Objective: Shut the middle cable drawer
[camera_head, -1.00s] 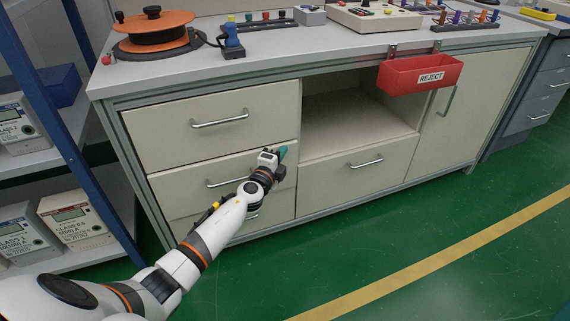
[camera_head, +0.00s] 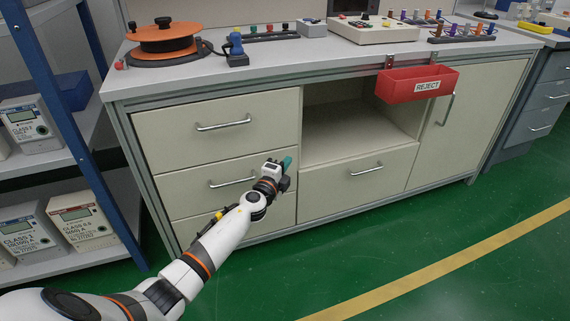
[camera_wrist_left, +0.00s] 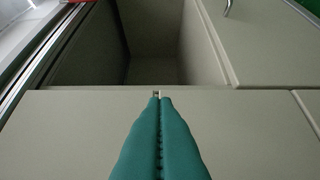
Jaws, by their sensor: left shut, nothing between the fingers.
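The middle cable drawer (camera_head: 215,190) is in the left stack of the cream cabinet, between the top and bottom drawers, with a bar handle (camera_head: 232,182). Its front looks about level with its neighbours; I cannot tell if a small gap is left. My left gripper (camera_head: 287,162) is shut and empty at the right end of this front, near its upper edge. In the left wrist view its teal fingers (camera_wrist_left: 160,110) lie over the cream drawer fronts (camera_wrist_left: 70,130); I cannot tell if they touch. My arm hides part of the drawer. My right gripper is not in view.
An open recess (camera_head: 355,130) lies right of the stack, above another drawer (camera_head: 350,185). A red REJECT bin (camera_head: 415,88) hangs from the worktop edge. A blue-framed shelf with meters (camera_head: 80,215) stands at left. The green floor in front is clear.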

